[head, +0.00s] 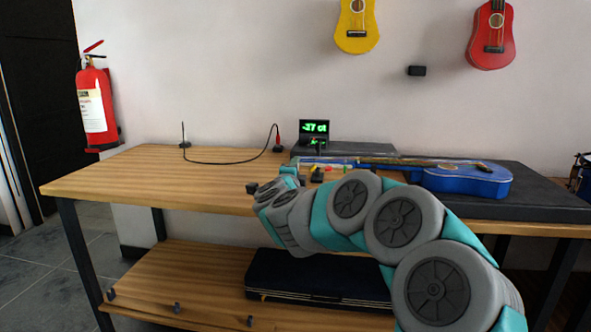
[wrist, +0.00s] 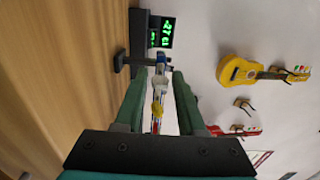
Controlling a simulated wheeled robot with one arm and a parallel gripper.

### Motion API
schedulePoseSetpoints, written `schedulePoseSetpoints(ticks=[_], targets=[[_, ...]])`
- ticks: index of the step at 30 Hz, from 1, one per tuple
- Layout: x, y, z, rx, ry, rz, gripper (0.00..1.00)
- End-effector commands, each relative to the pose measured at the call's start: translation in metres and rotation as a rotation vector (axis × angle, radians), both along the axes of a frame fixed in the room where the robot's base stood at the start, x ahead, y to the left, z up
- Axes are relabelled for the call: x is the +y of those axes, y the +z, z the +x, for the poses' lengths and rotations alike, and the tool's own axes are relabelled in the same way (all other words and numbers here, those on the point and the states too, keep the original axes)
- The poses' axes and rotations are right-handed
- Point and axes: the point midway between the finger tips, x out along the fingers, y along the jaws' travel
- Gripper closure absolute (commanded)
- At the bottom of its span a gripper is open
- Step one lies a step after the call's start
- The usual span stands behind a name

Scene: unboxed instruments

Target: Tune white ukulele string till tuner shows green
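A blue ukulele (head: 462,181) lies on its back on a black mat on the bench, neck pointing left. The tuner display (head: 314,127) stands behind its head end and shows green digits, about -37 or -27 ct; it also shows rotated in the wrist view (wrist: 161,30). My gripper (head: 289,172) is at the head end of the ukulele. In the wrist view its two teal fingers (wrist: 159,82) are apart, with a whitish peg (wrist: 160,84) and a yellow peg (wrist: 156,108) seen in the gap. Contact with a peg cannot be made out.
The wooden bench (head: 130,175) is largely clear on the left, with a black cable (head: 225,162) at the back. The black mat (head: 540,193) covers the right side. A dark case (head: 315,275) lies on the lower shelf. Yellow (head: 357,28) and red (head: 491,38) ukuleles hang on the wall.

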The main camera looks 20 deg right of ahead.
Motion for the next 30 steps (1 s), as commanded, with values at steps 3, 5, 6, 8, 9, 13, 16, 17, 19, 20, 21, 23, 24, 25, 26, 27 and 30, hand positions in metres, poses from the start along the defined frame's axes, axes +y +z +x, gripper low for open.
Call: schedulePoseSetpoints(ticks=[3, 5, 6, 8, 9, 13, 16, 17, 19, 20, 21, 23, 24, 25, 26, 27, 30], targets=[[0.006, 0.0, -0.008, -0.001, 0.003, 0.002, 0.61], [0.01, 0.0, -0.013, -0.001, 0.004, 0.002, 0.61], [0.013, 0.0, -0.017, -0.001, 0.004, 0.002, 0.61], [0.018, -0.001, -0.025, -0.001, 0.004, 0.002, 0.61], [0.022, 0.0, -0.03, -0.001, 0.004, 0.001, 0.61], [0.032, 0.0, -0.046, -0.001, 0.004, 0.001, 0.61], [0.039, -0.001, -0.055, 0.0, 0.003, 0.0, 0.61], [0.04, -0.001, -0.057, 0.001, 0.003, -0.001, 0.61], [0.041, 0.0, -0.06, 0.0, 0.002, -0.001, 0.61], [0.042, 0.0, -0.061, 0.0, 0.001, -0.001, 0.61], [0.042, 0.0, -0.061, 0.0, 0.001, -0.001, 0.61], [0.042, 0.0, -0.061, 0.001, 0.001, -0.001, 0.61], [0.042, 0.0, -0.061, 0.001, 0.001, -0.001, 0.61], [0.042, 0.0, -0.061, 0.001, 0.001, -0.001, 0.61], [0.042, 0.0, -0.061, 0.001, 0.001, -0.001, 0.61], [0.042, 0.0, -0.061, 0.001, 0.001, -0.001, 0.61], [0.042, 0.0, -0.061, 0.001, 0.001, -0.001, 0.61]])
